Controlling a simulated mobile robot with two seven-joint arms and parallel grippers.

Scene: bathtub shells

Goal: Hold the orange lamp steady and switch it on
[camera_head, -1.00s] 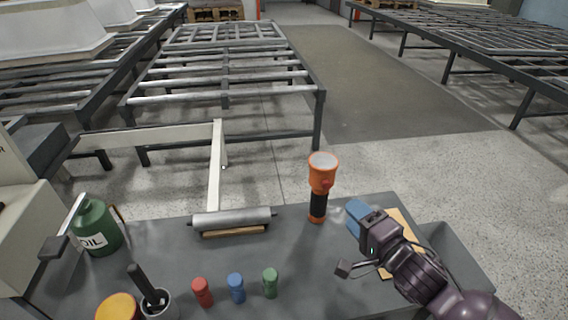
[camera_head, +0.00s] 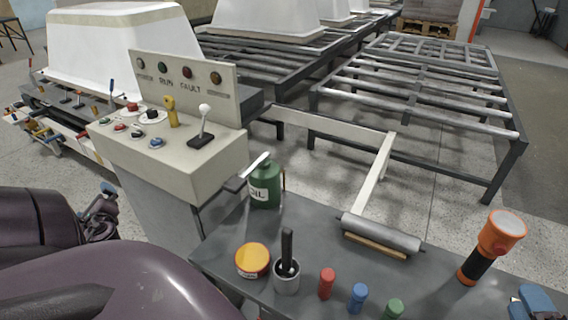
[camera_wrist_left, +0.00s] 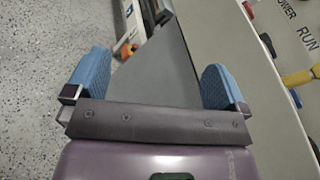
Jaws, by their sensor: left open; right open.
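The orange lamp (camera_head: 499,229) stands upright on the grey table at the right of the head view, with an orange head, a pale lens and a black handle. My right gripper (camera_head: 535,300) shows only partly at the bottom right corner, its blue fingertips apart from the lamp and to its right. My left gripper (camera_head: 104,196) is at the far left, well away from the lamp, beside the control cabinet. In the left wrist view its two blue fingers (camera_wrist_left: 155,80) are spread wide with nothing between them.
A control panel (camera_head: 205,165) with a white-knobbed lever and buttons stands between my left arm and the table (camera_head: 225,245).

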